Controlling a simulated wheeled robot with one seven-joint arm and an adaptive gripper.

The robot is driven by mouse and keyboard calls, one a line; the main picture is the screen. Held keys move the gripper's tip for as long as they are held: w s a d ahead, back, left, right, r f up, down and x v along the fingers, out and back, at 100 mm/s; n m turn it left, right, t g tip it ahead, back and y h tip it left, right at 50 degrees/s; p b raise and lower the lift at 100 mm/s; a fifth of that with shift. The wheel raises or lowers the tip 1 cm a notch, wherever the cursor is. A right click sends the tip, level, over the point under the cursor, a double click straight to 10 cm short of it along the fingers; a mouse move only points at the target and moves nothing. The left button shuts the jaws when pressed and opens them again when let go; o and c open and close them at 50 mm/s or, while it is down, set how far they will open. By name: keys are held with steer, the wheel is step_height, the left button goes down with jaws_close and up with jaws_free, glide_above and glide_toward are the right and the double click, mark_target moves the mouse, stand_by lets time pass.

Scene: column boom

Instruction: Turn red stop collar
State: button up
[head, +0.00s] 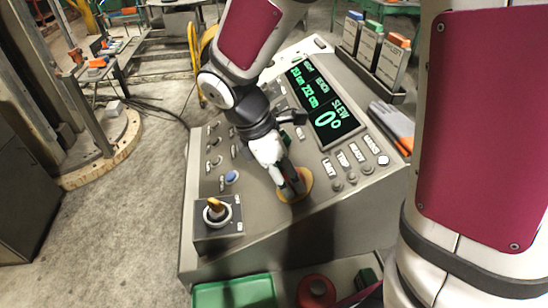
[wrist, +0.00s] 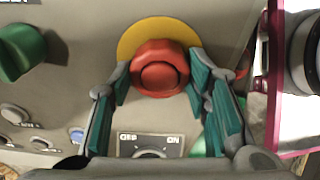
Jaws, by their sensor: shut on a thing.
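The red stop collar (wrist: 160,68) is a round red knob on a yellow disc (wrist: 130,42), set in the grey console panel. In the wrist view my gripper (wrist: 159,72) has one teal-padded finger on each side of it, closed on its rim. In the head view my gripper (head: 287,184) reaches down to the yellow disc (head: 305,178) at the console's front. There the fingers and wrist hide most of the red collar.
A green knob (wrist: 20,52) sits left in the wrist view. A green bin (head: 235,293) stands below the front edge.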

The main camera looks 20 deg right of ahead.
steer(key=m, duration=0.4)
steer(key=shift+m+t, duration=0.3)
steer(key=shift+m, duration=0.1)
steer(key=shift+m+h, duration=0.3)
steer(key=shift+m, duration=1.4)
steer(key=o, duration=1.2)
steer(key=shift+c, duration=0.2)
steer(key=v, duration=1.2)
steer(key=shift+s, duration=0.3)
